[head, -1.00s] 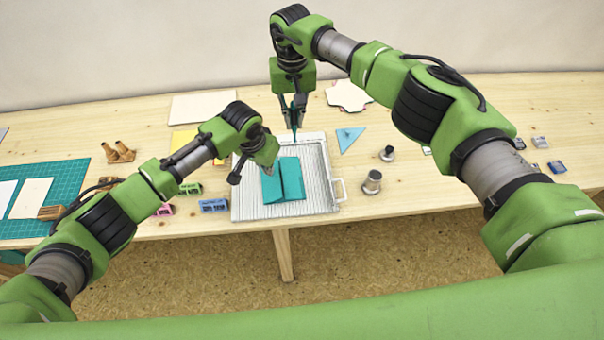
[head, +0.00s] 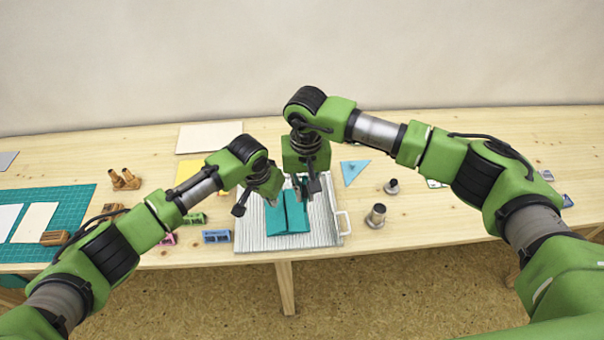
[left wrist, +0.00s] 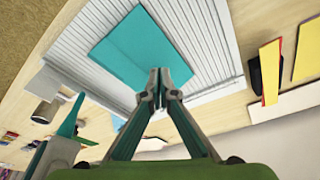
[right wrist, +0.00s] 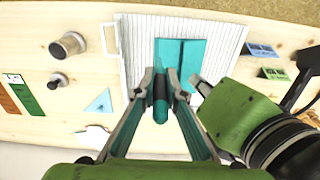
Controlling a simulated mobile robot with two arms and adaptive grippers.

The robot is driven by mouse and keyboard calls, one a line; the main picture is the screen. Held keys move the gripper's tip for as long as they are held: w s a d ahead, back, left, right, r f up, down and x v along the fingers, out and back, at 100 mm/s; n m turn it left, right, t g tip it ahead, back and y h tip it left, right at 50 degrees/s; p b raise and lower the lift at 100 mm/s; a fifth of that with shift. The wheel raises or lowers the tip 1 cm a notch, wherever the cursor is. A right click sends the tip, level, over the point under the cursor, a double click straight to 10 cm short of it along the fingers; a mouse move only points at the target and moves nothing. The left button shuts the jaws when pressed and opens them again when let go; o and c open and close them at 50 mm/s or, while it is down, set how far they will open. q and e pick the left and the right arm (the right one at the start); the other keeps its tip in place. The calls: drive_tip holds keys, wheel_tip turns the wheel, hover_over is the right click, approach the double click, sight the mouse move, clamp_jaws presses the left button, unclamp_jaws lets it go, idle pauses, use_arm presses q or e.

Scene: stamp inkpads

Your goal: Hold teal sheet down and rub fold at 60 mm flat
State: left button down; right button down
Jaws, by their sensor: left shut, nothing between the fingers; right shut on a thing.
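The teal sheet (head: 297,219) lies on the ribbed grey-white board (head: 325,236), with a crease line running front to back across it. It also shows in the left wrist view (left wrist: 130,45) and the right wrist view (right wrist: 190,52). My left gripper (left wrist: 157,76) is shut and empty, its tips at the sheet's edge; whether they press on it I cannot tell. My right gripper (right wrist: 160,78) is shut on a dark teal stick (right wrist: 160,108), over the far end of the sheet. Contact between stick and sheet is hidden.
The board has a handle (head: 344,222). My two grippers are close together.

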sight(273, 212)
drive_tip(key=shift+s+d+f, duration=0.1)
drive_tip(key=shift+s+f, duration=0.15)
drive_tip(key=shift+f, duration=0.7)
drive_tip(key=shift+s+a+f, duration=0.1)
drive_tip(key=shift+s+f, duration=0.1)
drive_tip(key=shift+f, duration=0.8)
drive_tip(key=shift+s+d+f, duration=0.1)
drive_tip(key=shift+s+f, duration=0.15)
drive_tip(key=shift+f, duration=0.7)
